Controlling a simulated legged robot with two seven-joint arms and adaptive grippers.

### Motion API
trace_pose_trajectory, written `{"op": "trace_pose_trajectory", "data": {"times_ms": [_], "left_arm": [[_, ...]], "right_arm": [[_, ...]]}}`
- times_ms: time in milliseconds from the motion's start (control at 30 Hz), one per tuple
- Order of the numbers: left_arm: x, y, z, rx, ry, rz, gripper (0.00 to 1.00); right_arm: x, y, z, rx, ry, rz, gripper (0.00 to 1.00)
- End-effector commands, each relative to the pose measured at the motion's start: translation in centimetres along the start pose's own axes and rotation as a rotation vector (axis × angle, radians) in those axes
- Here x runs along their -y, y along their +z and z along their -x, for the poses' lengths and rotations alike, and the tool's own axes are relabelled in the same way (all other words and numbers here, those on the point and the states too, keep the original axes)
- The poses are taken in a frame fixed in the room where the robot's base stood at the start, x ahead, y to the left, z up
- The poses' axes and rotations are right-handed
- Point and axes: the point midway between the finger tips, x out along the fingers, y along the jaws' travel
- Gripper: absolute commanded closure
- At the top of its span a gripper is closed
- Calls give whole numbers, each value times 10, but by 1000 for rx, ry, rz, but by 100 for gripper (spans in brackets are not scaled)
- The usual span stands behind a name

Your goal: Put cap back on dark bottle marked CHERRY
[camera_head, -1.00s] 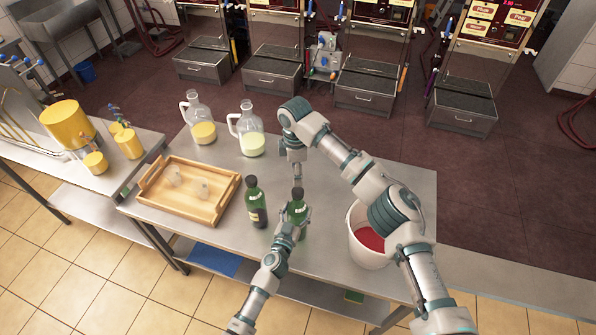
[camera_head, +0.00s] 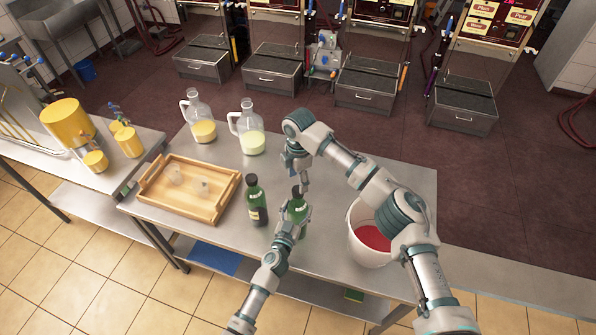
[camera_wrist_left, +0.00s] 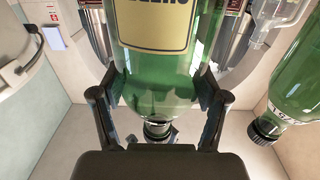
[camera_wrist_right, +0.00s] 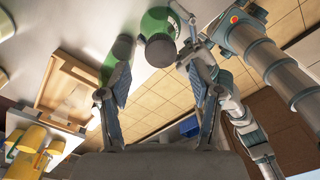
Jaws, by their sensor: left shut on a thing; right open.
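A green bottle (camera_head: 297,205) stands on the table, with my left gripper (camera_head: 293,222) shut around it. The left wrist view shows it inverted, with a pale yellow label (camera_wrist_left: 157,25) and a dark ring at its neck (camera_wrist_left: 157,128); I cannot tell whether this is a cap. A second dark green bottle (camera_head: 255,202) stands just left of it and has a black cap in the left wrist view (camera_wrist_left: 265,131). I cannot read CHERRY on either. My right gripper (camera_head: 304,180) is open above the held bottle, its fingers (camera_wrist_right: 158,93) apart and empty.
A wooden tray (camera_head: 192,216) with two small clear cups lies left. A white bucket (camera_head: 366,251) with red contents stands right, close to my right arm. Bare metal table (camera_head: 225,160) lies between tray and jugs.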

Motion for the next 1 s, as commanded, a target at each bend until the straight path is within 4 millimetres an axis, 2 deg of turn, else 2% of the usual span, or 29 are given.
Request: {"op": "trace_pose_trajectory", "data": {"times_ms": [100, 300, 667, 767, 900, 933, 1000], "left_arm": [[0, 1, 0, 2, 1, 1, 100], [0, 1, 0, 2, 1, 2, 100], [-1, 1, 0, 2, 1, 2, 100], [-1, 1, 0, 2, 1, 2, 100], [-1, 1, 0, 2, 1, 1, 100], [-1, 1, 0, 2, 1, 1, 100], [-1, 1, 0, 2, 1, 1, 100]], "right_arm": [[1, 0, -19, 0, -1, 0, 36], [0, 1, -39, 1, -1, -1, 36], [0, 0, -44, 0, 1, -2, 36], [0, 0, -44, 0, 0, -2, 58], [0, 0, -44, 0, 1, -2, 93], [0, 0, -44, 0, 1, -2, 98], [0, 0, -44, 0, 1, -2, 99]]}}
